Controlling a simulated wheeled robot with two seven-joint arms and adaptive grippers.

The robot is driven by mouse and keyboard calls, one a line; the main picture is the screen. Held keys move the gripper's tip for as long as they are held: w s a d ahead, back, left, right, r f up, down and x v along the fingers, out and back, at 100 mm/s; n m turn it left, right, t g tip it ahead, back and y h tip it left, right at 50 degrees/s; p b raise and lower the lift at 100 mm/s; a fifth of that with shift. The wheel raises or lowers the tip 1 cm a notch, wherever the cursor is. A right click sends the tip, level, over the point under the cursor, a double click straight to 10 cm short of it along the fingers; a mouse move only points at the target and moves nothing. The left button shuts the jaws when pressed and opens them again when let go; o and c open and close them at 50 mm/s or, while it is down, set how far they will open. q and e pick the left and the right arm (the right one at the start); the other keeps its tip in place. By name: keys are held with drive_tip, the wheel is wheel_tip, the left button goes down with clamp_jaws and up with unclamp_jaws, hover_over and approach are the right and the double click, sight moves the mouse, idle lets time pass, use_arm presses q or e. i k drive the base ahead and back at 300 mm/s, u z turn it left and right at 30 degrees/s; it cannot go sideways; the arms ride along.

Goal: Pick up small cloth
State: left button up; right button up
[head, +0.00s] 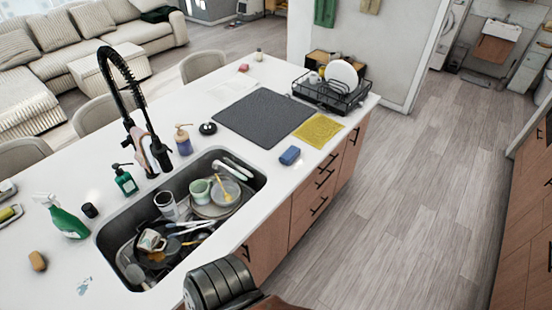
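A small yellow cloth (318,130) lies flat on the white counter, right of a large dark grey drying mat (265,118) and in front of the black dish rack. A pale pinkish cloth-like piece (148,150) hangs at the faucet; I cannot tell clearly what it is. Neither of my grippers can be made out; a dark rounded part at the bottom centre looks like part of my own arm. Nothing is seen touching the yellow cloth.
The sink (182,215) is full of dishes, with a tall black faucet (125,85) behind it. A dish rack (332,88) holds plates. A blue sponge (289,155) lies near the front edge. A green spray bottle (66,220) stands left. Open floor lies right.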

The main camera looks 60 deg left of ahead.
sight(289, 156)
drive_tip(key=u, duration=1.4)
